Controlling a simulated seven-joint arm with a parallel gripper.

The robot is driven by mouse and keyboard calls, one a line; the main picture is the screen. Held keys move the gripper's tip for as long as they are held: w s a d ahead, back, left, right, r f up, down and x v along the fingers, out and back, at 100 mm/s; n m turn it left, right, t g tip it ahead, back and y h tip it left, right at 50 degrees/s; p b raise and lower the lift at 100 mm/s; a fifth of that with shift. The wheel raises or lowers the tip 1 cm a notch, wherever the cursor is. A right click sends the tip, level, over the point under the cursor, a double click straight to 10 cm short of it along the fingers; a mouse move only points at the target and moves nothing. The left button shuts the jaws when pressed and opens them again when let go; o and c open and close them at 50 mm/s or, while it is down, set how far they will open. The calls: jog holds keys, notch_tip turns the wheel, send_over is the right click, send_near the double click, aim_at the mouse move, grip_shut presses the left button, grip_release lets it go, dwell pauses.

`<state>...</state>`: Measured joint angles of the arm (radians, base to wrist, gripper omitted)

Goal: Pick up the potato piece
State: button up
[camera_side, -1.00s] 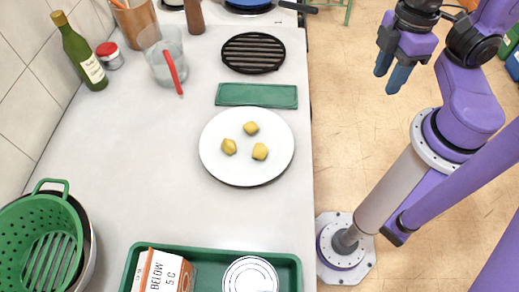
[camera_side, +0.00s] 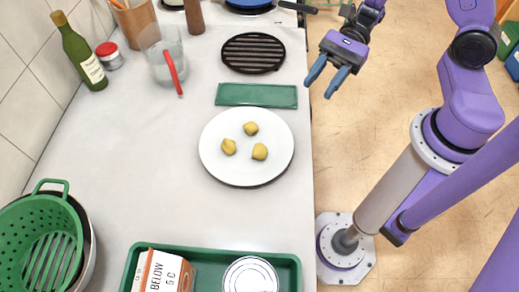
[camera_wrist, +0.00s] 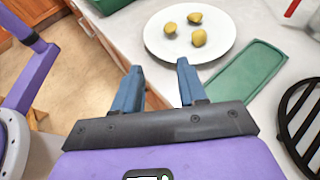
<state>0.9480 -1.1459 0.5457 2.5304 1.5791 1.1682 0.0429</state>
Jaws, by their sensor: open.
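Three yellow potato pieces lie apart on a round white plate (camera_side: 222,168) on the counter: a left one (camera_side: 229,147), an upper one (camera_side: 250,128) and a right one (camera_side: 260,152). The wrist view also shows the pieces on the plate, near the top: one at the left (camera_wrist: 170,28), one at the upper right (camera_wrist: 195,17) and one lower down (camera_wrist: 199,38). My gripper (camera_side: 329,84) is open and empty, with blue fingers apart. It is beyond the counter's right edge, up and right of the plate. In the wrist view its fingertips (camera_wrist: 160,68) point toward the plate.
A flat green tray (camera_side: 256,95) lies just behind the plate, with a black ribbed trivet (camera_side: 253,53) beyond it. A green tray (camera_side: 208,254) holding a carton (camera_side: 163,272) and a can (camera_side: 250,275) is at the front. A green colander (camera_side: 38,240) stands at left. The counter left of the plate is clear.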

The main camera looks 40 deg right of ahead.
aim_at(268, 142)
jog(key=shift+m+t, duration=0.3)
jog(key=shift+m, duration=0.2)
jog(key=x, duration=1.1)
jog(key=w+x, duration=0.1)
jog(key=x, duration=0.5)
jog(key=shift+w+a, duration=0.1)
jog(key=shift+a, duration=0.05)
grip_shut()
